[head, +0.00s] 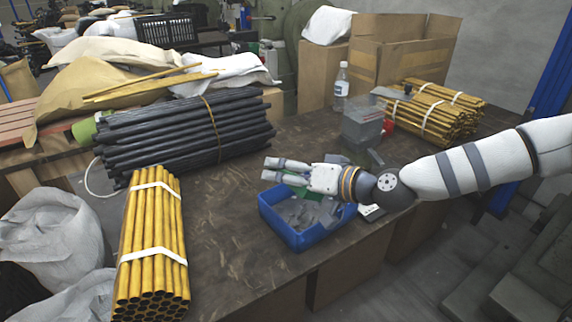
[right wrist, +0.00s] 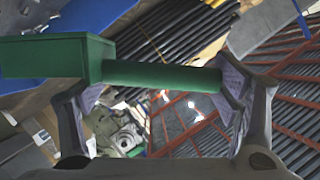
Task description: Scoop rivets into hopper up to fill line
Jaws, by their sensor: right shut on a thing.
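My right gripper (head: 272,171) is over the left back part of the blue bin (head: 303,238). In the right wrist view its fingers (right wrist: 165,85) are shut around the handle of a green scoop (right wrist: 55,56). The scoop's box end is at the left of that view; whether it holds rivets is hidden. In the head view only bits of green show under the gripper. Grey rivets (head: 297,213) lie in the bin. A grey see-through container (head: 362,128), which looks like the hopper, stands behind my right forearm; its level and fill line cannot be made out. My left gripper is out of view.
Black rods (head: 185,140) lie behind the bin, and tied yellow tubes (head: 153,240) lie to its left. More yellow tubes (head: 435,110), a bottle (head: 341,82) and a cardboard box (head: 405,50) are at the back right. Bare tabletop (head: 225,215) lies left of the bin.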

